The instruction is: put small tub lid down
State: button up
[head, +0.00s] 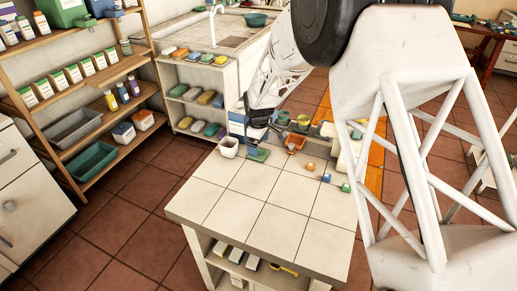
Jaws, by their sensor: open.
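A flat green square piece (258,155), which looks like the small tub lid, lies on the tiled table top near its far edge. A small white tub (228,147) with an open top stands just left of it. My gripper (257,141) is open, just above and behind the green piece. It is small in the picture, and I cannot tell whether the fingers touch the piece.
The front of the tiled table (250,220) is clear. A wooden shelf (95,100) and a washbasin unit (215,45) stand beyond.

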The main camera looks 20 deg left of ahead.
notch_tip(320, 180, up, 9)
dwell(0.4)
dwell(0.9)
jog(key=s+d+r+m, duration=0.35)
jog(key=d+r, duration=0.25)
jog(key=d, duration=0.5)
jog(key=s+d+r+m+t, duration=0.15)
jog(key=s+d+r, duration=0.35)
jog(key=d, duration=0.5)
jog(key=s+d+r+m, duration=0.35)
jog(key=d+r, duration=0.35)
jog(key=d, duration=0.4)
jog(key=s+d+m, duration=0.5)
jog(key=s+d, duration=0.5)
jog(key=s, duration=0.3)
jog(key=s+d+m+t, duration=0.1)
jog(key=s+d+m, duration=0.3)
jog(key=s+d, duration=0.6)
jog(key=s, duration=0.4)
jog(key=shift+s+r+m, duration=0.15)
jog(key=shift+r+m, duration=0.1)
jog(key=shift+m, duration=0.1)
